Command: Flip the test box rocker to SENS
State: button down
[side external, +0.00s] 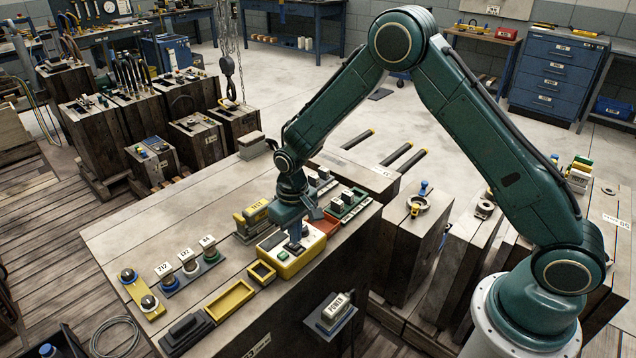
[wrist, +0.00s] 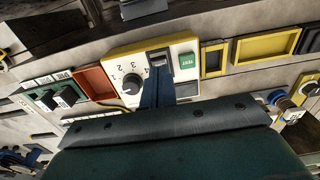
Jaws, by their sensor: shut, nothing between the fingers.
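The test box (side external: 290,266) is a yellow box with a pale face on the wooden bench top. In the wrist view its face (wrist: 119,68) carries a round black numbered knob (wrist: 131,84), a dark rocker (wrist: 158,58) and a green button (wrist: 187,61) marked TEST. My gripper (side external: 294,246) points down over the box. In the wrist view its blue fingers (wrist: 157,76) are shut and empty, with the tips at the near end of the rocker. I cannot tell whether they touch it. The fingers hide part of the rocker; its position and the SENS marking cannot be read.
A yellow-framed tray (side external: 262,273) sits close left of the box and a larger one (side external: 229,300) lies beyond it. A red-brown tray (wrist: 95,83) is on the box's other side. Labelled knobs (side external: 190,265) stand farther left. A POWER box (side external: 331,312) hangs at the bench front.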

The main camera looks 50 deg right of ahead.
aim_at(296, 246)
jog(key=shift+f, duration=0.8)
dwell(0.8)
jog(key=shift+r, duration=3.5)
